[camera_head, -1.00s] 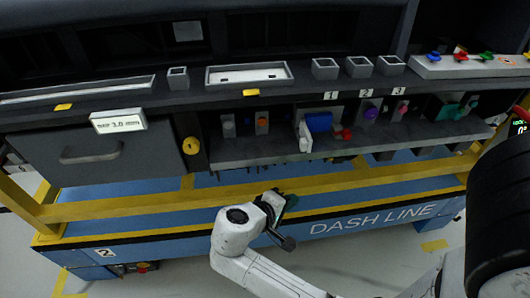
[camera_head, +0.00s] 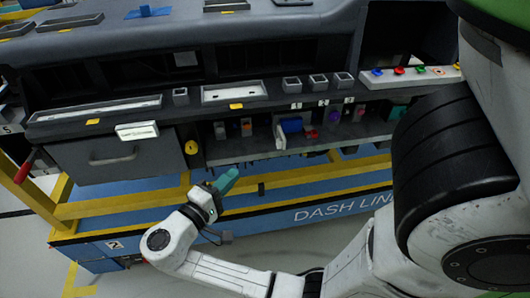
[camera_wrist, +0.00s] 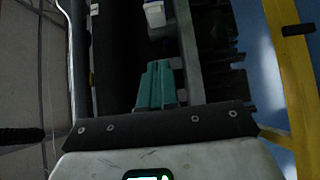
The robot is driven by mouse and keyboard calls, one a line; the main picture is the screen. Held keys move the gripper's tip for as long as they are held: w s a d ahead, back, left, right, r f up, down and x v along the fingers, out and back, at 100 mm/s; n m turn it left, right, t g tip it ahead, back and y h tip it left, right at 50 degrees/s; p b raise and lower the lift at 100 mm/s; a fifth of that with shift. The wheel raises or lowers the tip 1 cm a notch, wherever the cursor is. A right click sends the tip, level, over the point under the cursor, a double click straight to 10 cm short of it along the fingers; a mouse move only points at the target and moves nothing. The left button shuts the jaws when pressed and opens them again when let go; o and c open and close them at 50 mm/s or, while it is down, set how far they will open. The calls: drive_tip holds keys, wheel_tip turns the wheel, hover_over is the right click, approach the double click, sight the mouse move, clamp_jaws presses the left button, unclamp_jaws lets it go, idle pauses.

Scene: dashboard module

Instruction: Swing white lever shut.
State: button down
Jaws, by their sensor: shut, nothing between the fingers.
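The white lever (camera_head: 280,131) is a thin upright white plate at the front of the dashboard's lower shelf. It stands out toward the shelf edge, just left of a blue block (camera_head: 292,125). My gripper (camera_head: 228,180) has teal fingers, closed together and empty. It is in front of and below the shelf, left of the lever and apart from it. In the wrist view the shut fingers (camera_wrist: 156,82) point up the picture toward a small white piece (camera_wrist: 155,13) with blue beside it; I cannot tell whether this is the lever.
The shelf edge (camera_head: 245,155) and yellow rail (camera_head: 130,205) lie near my gripper. Left are a drawer with a handle (camera_head: 113,158) and a yellow knob (camera_head: 192,147). Orange (camera_head: 246,127), purple (camera_head: 334,116) and pink (camera_head: 359,112) parts share the shelf. Open space lies before the rail.

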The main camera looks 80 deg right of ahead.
drive_tip(key=shift+d, duration=0.15)
drive_tip(key=p, duration=0.1)
approach(279, 137)
drive_tip(key=shift+w+d, duration=0.5)
drive_tip(key=shift+w, duration=0.4)
drive_tip(key=shift+s+d+p, duration=0.2)
drive_tip(key=shift+s+d, duration=0.05)
drive_tip(key=shift+s, duration=0.3)
drive_tip(key=shift+s+d+p, duration=0.2)
drive_tip(key=shift+s+d, duration=0.05)
drive_tip(key=shift+s, duration=0.3)
drive_tip(key=shift+s+d, duration=0.3)
drive_tip(key=shift+s, duration=0.45)
